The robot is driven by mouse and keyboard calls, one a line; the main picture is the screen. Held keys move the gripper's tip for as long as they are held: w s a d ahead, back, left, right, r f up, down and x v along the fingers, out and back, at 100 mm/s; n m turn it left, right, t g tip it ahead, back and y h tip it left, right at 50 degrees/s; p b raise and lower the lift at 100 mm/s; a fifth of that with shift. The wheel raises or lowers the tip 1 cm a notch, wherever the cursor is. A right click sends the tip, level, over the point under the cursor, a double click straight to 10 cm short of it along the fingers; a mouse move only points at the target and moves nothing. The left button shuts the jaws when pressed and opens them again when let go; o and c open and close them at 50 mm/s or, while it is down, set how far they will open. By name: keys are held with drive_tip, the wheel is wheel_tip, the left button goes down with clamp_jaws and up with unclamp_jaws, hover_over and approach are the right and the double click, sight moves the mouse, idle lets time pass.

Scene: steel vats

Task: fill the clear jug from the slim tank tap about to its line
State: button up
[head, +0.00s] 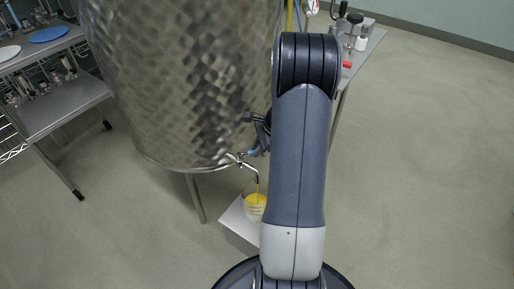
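The steel tank (185,75) stands on legs at left centre. Its tap (238,160) sticks out low on the right side, with a spout bending down and a blue handle (252,153). The clear jug (254,209) stands upright under the spout and holds yellow liquid. A thin yellow stream seems to run from the spout into it. The jug's line and the exact liquid level are too small to read. My gripper (259,134) is at the tap handle, partly hidden behind my arm; whether its fingers touch or close on the handle is unclear.
The jug rests on a low white stand (237,222), partly hidden by my arm. A steel rack (62,108) with a blue plate (48,34) and small fittings stands at left. A side table (366,45) with bottles and a red item is behind. The floor at right is clear.

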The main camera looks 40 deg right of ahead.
clamp_jaws()
drive_tip(key=shift+w+d+r+n+g+y+p, duration=0.2)
drive_tip(key=shift+w+n+g+y+p, duration=0.25)
drive_tip(key=shift+n+p, duration=0.7)
drive_tip(key=shift+w+d+f+n+g+p, duration=0.1)
drive_tip(key=shift+w+f+n+g+p, duration=0.15)
drive_tip(key=shift+w+n+p, duration=0.5)
drive_tip(key=shift+s+b, duration=0.15)
drive_tip(key=shift+b, duration=0.15)
drive_tip(key=o, duration=0.5)
unclamp_jaws()
